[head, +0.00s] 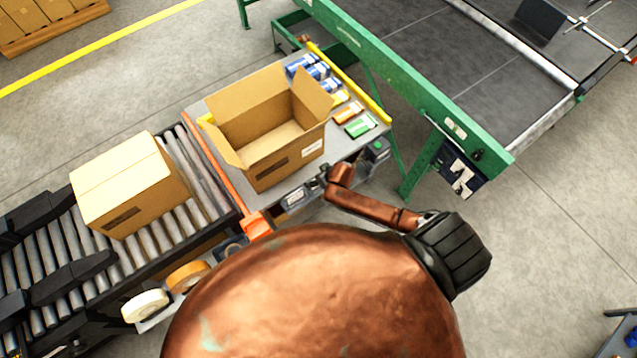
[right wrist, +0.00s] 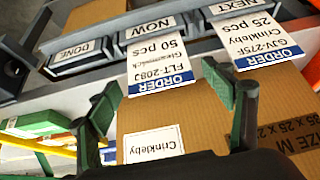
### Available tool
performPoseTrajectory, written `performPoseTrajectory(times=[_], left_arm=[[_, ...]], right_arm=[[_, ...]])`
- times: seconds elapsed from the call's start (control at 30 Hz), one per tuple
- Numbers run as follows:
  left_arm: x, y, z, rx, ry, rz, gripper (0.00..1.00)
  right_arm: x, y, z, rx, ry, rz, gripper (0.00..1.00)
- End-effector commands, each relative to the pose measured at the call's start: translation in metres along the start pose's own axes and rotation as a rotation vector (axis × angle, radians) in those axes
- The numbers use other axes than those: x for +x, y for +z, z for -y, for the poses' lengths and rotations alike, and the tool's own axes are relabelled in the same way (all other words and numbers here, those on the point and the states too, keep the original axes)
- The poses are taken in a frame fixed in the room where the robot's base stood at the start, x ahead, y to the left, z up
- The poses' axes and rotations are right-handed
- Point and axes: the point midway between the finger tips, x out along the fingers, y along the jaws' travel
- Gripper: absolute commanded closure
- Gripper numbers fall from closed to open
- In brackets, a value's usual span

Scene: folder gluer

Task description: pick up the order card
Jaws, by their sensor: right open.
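My right gripper (right wrist: 162,82) is open and empty, its dark green fingers apart. Between them in the right wrist view is a white order card (right wrist: 157,60) with a blue ORDER band, reading FLT-208J, Gleamwick, 50 pcs. It sits in the slot marked NOW. I cannot tell whether a finger touches it. A second order card (right wrist: 255,42), GJV-275F Crinkleby 25 pcs, stands in the right-hand slot. The DONE slot (right wrist: 78,54) at left shows no card. In the head view my right gripper (head: 322,178) is beside the card holder (head: 294,197) at the table's front edge. My left gripper is not seen.
An open cardboard box (head: 290,160) stands just behind the holder, with a Crinkleby label. Small blue, yellow, orange and green packs (head: 360,125) lie right of it. A closed box (head: 130,185) rests on the roller conveyor (head: 205,180). A green-framed belt machine (head: 420,95) stands behind right.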

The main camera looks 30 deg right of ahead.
Motion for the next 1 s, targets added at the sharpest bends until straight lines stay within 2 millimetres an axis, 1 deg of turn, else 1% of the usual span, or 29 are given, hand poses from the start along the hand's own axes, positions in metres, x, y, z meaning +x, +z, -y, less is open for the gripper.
performPoseTrajectory(times=[0.1, 0.53, 0.83, 1.0], left_arm=[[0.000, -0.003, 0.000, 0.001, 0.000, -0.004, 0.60], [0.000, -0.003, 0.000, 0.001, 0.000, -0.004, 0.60], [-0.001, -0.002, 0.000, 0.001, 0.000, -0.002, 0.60], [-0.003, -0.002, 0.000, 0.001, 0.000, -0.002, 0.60]], right_arm=[[-0.001, 0.000, 0.000, 0.000, 0.000, 0.000, 0.27], [-0.001, 0.000, 0.000, 0.000, 0.000, 0.000, 0.56], [-0.002, -0.001, 0.000, 0.000, 0.000, -0.001, 0.56], [-0.012, -0.007, 0.000, 0.000, 0.000, -0.001, 0.56]])
